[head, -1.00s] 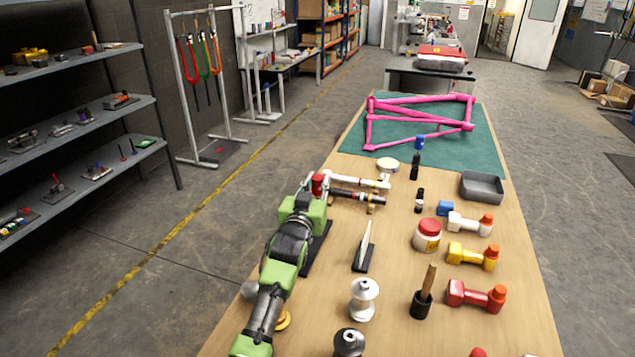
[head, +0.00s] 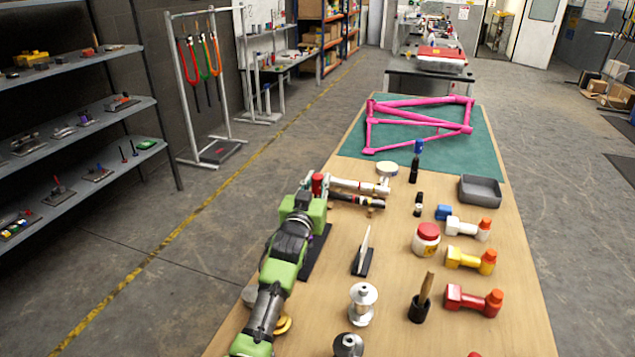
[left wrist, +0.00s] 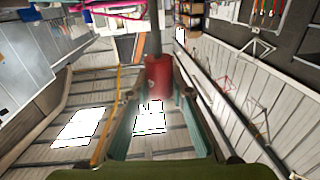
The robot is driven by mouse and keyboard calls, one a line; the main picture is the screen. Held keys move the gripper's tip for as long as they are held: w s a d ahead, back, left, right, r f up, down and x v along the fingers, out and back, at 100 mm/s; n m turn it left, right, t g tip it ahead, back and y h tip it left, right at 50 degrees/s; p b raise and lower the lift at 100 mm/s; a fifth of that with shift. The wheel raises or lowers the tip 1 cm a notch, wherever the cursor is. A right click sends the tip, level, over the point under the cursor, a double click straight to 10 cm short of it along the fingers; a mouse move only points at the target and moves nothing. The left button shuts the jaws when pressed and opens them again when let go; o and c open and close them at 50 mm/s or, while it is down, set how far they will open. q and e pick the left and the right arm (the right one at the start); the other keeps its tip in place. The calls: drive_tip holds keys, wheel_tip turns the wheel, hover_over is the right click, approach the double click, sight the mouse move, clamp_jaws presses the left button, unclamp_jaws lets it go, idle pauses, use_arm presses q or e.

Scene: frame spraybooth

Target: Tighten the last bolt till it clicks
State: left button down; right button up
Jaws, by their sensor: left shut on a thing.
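My left gripper (head: 314,184) is shut on a red cylindrical tool handle (head: 318,182) near the left edge of the bench. In the left wrist view the red handle (left wrist: 158,75) sits between the two fingers, with a dark shaft (left wrist: 154,42) running from it. A white tool (head: 352,185) and a black tool (head: 362,201) lie just right of the gripper; I cannot tell whether the held handle touches either. A pink bike frame (head: 420,115) lies on a green mat (head: 490,150) farther back. I cannot make out any bolt. My right gripper is not in view.
The wooden bench (head: 520,260) holds a red-lidded jar (head: 427,238), a grey tray (head: 480,190), a silver hub-like part (head: 362,302), a wooden-handled tool (head: 422,300) and several coloured dumbbell-shaped items. Shelves (head: 75,110) stand at the left. The floor between is clear.

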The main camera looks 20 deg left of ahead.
use_arm(q)
drive_tip(key=shift+r+p, duration=1.1)
drive_tip(key=shift+r, duration=0.35)
drive_tip(key=shift+f, duration=0.15)
